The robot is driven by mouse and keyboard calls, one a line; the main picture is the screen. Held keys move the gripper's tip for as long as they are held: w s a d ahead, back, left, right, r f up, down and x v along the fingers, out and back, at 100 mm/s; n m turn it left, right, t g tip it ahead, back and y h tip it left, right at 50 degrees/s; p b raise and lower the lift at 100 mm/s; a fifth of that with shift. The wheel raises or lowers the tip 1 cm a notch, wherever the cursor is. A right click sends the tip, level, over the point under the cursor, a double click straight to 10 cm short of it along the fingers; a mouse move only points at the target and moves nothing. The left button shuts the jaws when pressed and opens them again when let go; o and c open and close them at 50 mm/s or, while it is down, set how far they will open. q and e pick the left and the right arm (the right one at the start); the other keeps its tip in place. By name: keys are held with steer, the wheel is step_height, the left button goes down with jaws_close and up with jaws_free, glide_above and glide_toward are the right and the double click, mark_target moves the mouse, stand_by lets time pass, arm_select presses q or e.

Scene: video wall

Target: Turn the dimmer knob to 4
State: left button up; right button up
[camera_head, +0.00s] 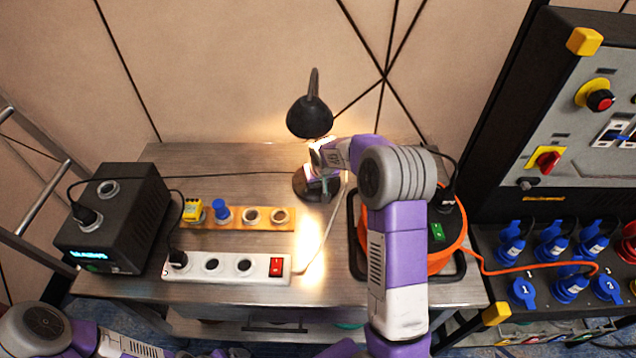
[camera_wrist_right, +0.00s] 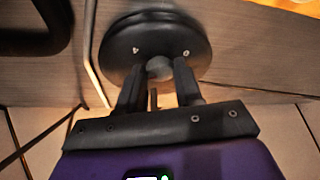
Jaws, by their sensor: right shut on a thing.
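The black desk lamp (camera_head: 309,118) stands at the back of the table and is lit. Its round black base (camera_wrist_right: 155,32) fills the upper middle of the right wrist view. A small grey dimmer knob (camera_wrist_right: 160,68) sits at the near edge of that base. My right gripper (camera_wrist_right: 160,80) is shut on the knob, with one dark finger on each side. In the head view, my right gripper (camera_head: 322,180) is at the lamp base, and my arm partly hides it. No number or mark on the knob is readable. My left gripper is not in view; only left arm links show.
A white power strip (camera_head: 222,266) with a red switch and an orange socket board (camera_head: 238,222) lie left of the lamp. A black box (camera_head: 115,218) stands at the far left. An orange cable reel (camera_head: 452,250) is right of my arm. A control panel (camera_head: 575,110) stands at the right.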

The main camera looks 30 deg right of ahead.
stand_by(0.3)
steer(key=o, duration=1)
steer(key=shift+o, duration=0.2)
steer(key=shift+r, duration=0.15)
steer(key=shift+s+r, duration=0.1)
steer(key=shift+r, duration=0.25)
steer(key=s+a, duration=0.1)
steer(key=s, duration=0.3)
steer(key=s+a, duration=0.1)
steer(key=s, duration=0.3)
steer(key=s+a+p, duration=0.1)
steer(key=s, duration=0.2)
steer(key=shift+s+a+r, duration=0.1)
steer(key=shift+s+a, duration=0.05)
steer(key=shift+s, duration=0.25)
